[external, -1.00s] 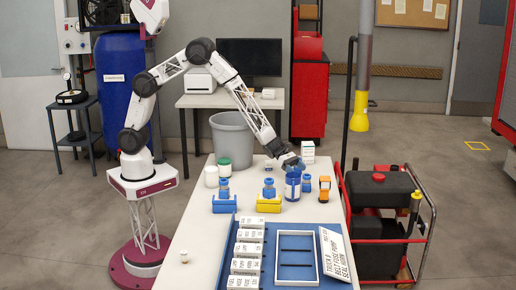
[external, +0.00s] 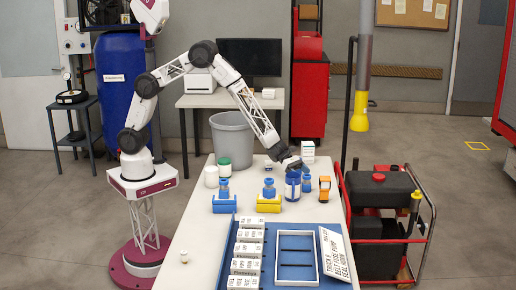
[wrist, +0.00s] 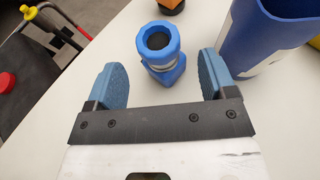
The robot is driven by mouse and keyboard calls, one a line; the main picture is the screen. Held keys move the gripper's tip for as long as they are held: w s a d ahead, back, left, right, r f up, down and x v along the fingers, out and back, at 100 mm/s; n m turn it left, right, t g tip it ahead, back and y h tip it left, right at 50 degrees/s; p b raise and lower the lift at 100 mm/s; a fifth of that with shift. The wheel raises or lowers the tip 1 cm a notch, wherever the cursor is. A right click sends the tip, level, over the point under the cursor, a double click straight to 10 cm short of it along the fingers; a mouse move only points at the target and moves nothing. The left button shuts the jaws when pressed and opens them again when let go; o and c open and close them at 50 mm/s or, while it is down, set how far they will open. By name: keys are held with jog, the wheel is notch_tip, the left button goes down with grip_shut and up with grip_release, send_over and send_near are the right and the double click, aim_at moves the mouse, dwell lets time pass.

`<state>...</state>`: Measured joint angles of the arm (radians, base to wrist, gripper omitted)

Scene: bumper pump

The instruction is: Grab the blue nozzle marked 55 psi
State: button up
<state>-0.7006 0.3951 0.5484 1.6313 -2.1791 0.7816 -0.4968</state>
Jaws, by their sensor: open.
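A blue nozzle (external: 307,184) stands on the white table just right of a blue container; no psi marking is legible. In the wrist view this nozzle (wrist: 160,45), with a dark round opening and a grey band, lies ahead of and between the fingers. My gripper (external: 295,166) is above the blue container's top in the external view. In the wrist view my gripper (wrist: 161,70) is open, with nothing held. Two other blue nozzles stand on a yellow holder (external: 269,204) and a blue holder (external: 224,205).
The blue container (wrist: 268,45) is close beside the right finger. An orange item (external: 324,188) stands right of the nozzle. A blue tray (external: 290,273) with white labelled boxes and a sign fills the table's front.

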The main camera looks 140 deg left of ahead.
aim_at(307, 179)
jog(key=shift+x, duration=2.4)
jog(key=shift+s, duration=0.1)
jog(key=c, duration=0.7)
jog(key=shift+r, duration=5)
